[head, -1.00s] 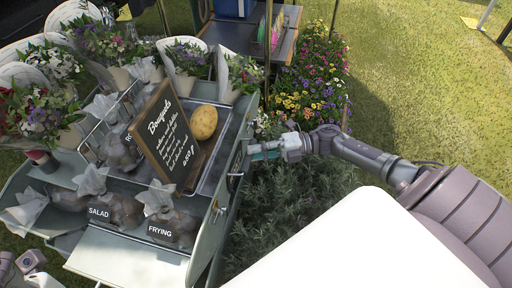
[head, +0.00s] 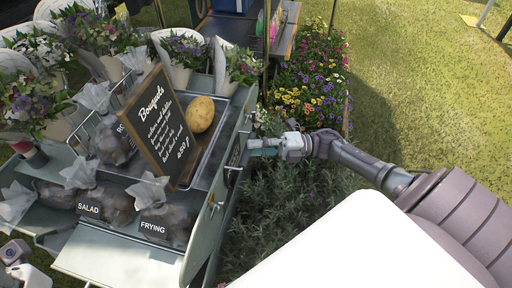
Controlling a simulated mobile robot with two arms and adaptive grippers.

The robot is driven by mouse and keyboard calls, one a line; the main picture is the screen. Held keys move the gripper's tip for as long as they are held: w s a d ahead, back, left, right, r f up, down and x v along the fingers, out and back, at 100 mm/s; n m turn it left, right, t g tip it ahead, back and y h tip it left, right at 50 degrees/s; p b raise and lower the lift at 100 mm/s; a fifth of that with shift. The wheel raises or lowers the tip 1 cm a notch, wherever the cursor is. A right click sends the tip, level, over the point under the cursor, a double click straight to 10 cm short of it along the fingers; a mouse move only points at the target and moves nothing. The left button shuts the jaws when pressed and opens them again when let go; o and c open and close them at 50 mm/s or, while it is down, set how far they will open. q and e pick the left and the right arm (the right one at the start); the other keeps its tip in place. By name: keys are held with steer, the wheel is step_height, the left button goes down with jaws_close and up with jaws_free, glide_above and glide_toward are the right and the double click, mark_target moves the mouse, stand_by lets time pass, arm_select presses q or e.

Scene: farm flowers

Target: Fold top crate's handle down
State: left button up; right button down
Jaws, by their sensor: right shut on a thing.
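The grey-green crate stand (head: 120,255) fills the left of the head view. Its right side is a long grey panel (head: 205,228) with small dark metal fittings (head: 232,169) on it. My right gripper (head: 258,148) reaches in from the right, at the outer side of this panel near its far end. Its fingers are closed on a small part there, which appears to be the handle; the fingers hide most of it. A pale, rounded piece at the lower left (head: 14,252) looks like part of my left gripper or wrist; its fingers are not clear.
Bouquets (head: 180,55) stand behind. A flower bed (head: 300,90) and grey-green shrubs (head: 285,200) lie beside my right arm.

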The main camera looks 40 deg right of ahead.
steer(key=c, duration=1)
jaws_free()
steer(key=shift+d, duration=0.15)
steer(key=v, duration=1.2)
